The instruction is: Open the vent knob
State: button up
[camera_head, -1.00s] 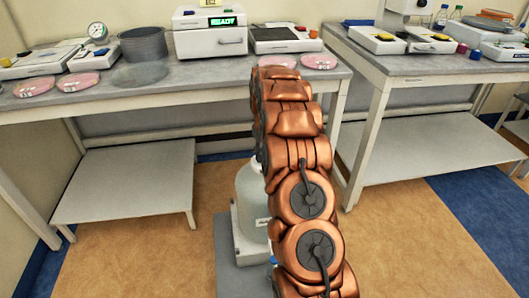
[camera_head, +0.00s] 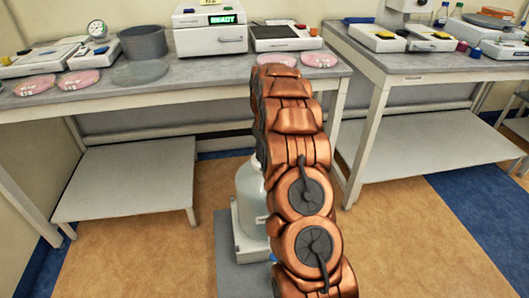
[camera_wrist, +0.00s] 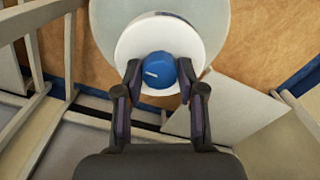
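The vent knob (camera_wrist: 158,72) is a round blue knob with a short white mark on its top. In the wrist view it sits in the middle of a white round cap (camera_wrist: 160,35) on a pale rounded vessel. My gripper (camera_wrist: 158,75) has one dark finger on each side of the knob, with the tips at its left and right edges. Whether the fingers press on it cannot be told. In the head view the pale vessel (camera_head: 246,190) stands low behind my copper-coloured arm, which hides the knob and gripper.
The vessel stands on a grey base (camera_head: 232,260) near the floor, between a grey bench (camera_head: 200,75) and my arm. A low shelf (camera_head: 130,180) lies to the left, and a second bench (camera_head: 430,68) is at the right. The floor at the lower left is clear.

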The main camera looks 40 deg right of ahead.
jog(key=o, duration=0.3)
jog(key=shift+o, duration=0.2)
jog(key=shift+r, duration=0.1)
notch_tip(320, 180, up, 12)
dwell(0.5)
jog(key=shift+a, duration=0.1)
